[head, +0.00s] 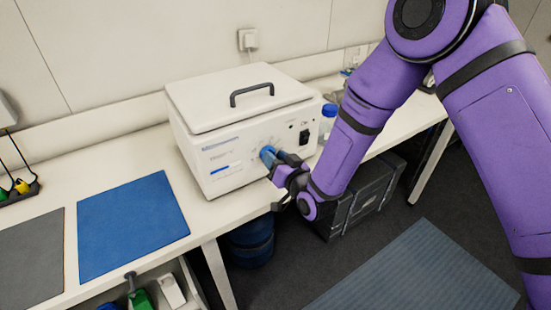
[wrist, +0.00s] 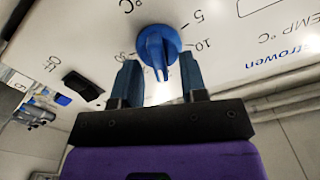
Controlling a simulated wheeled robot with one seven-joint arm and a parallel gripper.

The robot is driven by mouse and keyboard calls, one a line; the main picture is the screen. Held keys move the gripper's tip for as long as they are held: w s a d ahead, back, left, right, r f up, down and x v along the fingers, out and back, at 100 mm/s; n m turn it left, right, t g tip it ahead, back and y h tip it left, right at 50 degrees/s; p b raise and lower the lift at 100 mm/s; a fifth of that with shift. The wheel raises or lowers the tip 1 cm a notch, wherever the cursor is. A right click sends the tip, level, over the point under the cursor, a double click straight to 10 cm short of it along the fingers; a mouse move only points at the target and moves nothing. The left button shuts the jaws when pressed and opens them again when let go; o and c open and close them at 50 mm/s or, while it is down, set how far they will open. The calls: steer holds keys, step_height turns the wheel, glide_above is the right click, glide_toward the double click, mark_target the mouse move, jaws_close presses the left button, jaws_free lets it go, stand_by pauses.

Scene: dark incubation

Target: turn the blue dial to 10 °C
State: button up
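The blue dial (head: 267,154) is on the front panel of a white box-shaped device (head: 221,152). In the wrist view the dial (wrist: 157,45) has a raised grip ridge, with printed marks including 5 and 10 around it. The ridge runs roughly toward my gripper; which end is the pointer, and so its setting, I cannot tell. My gripper (wrist: 160,82) is at the dial, its two blue fingers apart on either side of the ridge, with visible gaps. In the head view my gripper (head: 277,160) partly covers the dial.
A black rocker switch (wrist: 83,86) is on the same panel. The device has a closed lid with a black handle (head: 252,90). A blue-capped bottle (head: 328,118) stands at its right. A blue mat (head: 132,222) lies on the bench at left.

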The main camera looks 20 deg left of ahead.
steer(key=shift+a, duration=0.1)
jaws_close()
steer(key=shift+n, duration=0.4)
steer(key=shift+s+a+f+n, duration=0.1)
steer(key=shift+s+n, duration=0.05)
steer(key=shift+n, duration=3.6)
steer(key=shift+s+a+f+n, duration=0.1)
steer(key=shift+n, duration=3.65)
